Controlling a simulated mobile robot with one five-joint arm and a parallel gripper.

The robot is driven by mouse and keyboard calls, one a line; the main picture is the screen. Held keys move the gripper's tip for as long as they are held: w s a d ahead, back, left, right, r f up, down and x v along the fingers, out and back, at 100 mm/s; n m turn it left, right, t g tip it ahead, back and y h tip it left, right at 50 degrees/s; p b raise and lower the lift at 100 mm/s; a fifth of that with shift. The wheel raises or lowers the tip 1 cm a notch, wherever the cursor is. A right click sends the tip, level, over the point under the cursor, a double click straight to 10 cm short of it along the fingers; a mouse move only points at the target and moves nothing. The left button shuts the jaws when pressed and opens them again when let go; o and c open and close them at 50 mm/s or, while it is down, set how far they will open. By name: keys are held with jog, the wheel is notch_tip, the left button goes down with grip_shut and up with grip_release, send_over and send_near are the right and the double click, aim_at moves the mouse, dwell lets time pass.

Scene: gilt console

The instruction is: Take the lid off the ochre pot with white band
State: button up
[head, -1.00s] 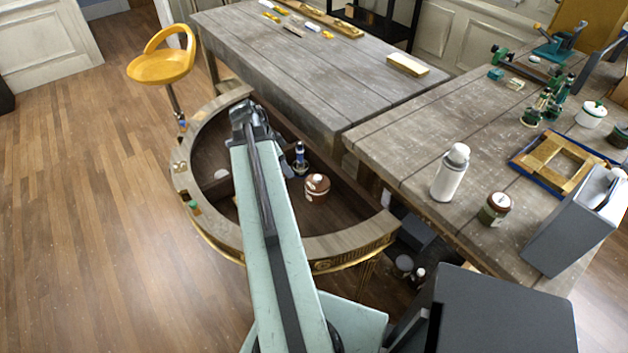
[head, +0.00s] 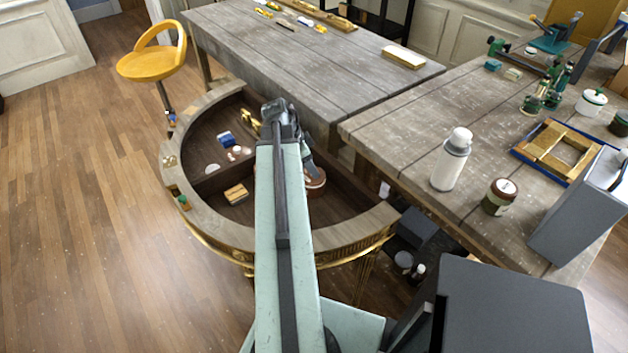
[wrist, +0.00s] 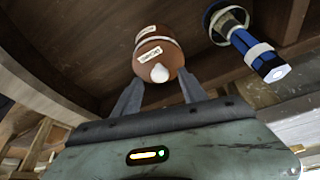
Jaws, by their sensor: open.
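The ochre pot with white band (wrist: 152,36) stands on the inner floor of the half-round console; its brown-orange body, pale band and a label show in the wrist view. Its lid (wrist: 150,70) is on, with a white knob (wrist: 160,73) facing my camera. In the head view the pot (head: 317,186) is partly hidden by my arm. My gripper (wrist: 161,80) is open, with one finger on each side of the lid in the picture; I cannot tell whether they touch it. The gripper's end is mostly hidden in the head view.
A blue and white bottle-like thing (wrist: 255,52) stands right of the pot in the wrist view. The console's raised rim (head: 345,237) curves around. Its left part holds a wooden block (head: 236,194) and a blue box (head: 225,139). A grey workbench (head: 400,140) borders it.

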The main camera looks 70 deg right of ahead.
jog(key=shift+x, duration=0.75)
jog(key=shift+a+r, duration=0.1)
jog(key=shift+r, duration=0.05)
grip_shut()
notch_tip(320, 180, up, 10)
jog(key=p, duration=1)
